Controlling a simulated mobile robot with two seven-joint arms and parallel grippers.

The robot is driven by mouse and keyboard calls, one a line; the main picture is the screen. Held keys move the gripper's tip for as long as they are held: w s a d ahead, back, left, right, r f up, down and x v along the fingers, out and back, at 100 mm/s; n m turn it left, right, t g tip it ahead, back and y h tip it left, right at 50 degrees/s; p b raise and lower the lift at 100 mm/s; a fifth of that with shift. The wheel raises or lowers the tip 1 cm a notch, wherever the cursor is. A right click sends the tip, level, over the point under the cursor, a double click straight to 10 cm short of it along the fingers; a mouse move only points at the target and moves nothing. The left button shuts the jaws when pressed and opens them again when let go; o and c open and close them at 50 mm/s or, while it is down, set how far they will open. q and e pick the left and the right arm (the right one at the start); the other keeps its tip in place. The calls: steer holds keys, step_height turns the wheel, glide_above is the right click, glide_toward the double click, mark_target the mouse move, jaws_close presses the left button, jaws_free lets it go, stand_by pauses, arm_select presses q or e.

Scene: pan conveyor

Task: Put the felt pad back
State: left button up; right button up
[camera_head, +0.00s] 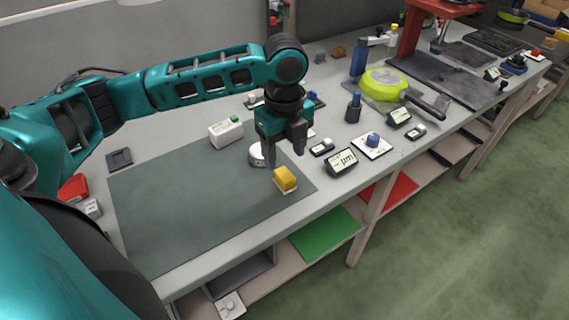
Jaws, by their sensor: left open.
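My left gripper (284,157) hangs over the right part of the grey-green mat (180,210), fingers pointing down, open and empty. A yellow block with a pale layer under it (285,179) lies on the mat just below and in front of the fingertips; it looks apart from them. I cannot tell whether this is the felt pad. A small dark square pad (119,159) lies on the bench at the mat's far left. A round white-and-metal thing (257,154) stands behind the left finger, partly hidden. My right gripper is out of view.
A digital display (341,162), a blue-knobbed plate (372,146) and a dark blue bottle (353,107) stand to the right. A lime-green pan (384,84) lies further back. The mat's left and middle are clear.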

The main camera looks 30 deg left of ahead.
mark_target(285, 174)
arm_select(q)
step_height(285, 174, up, 5)
steer(key=shift+r, duration=0.1)
stand_by(0.7)
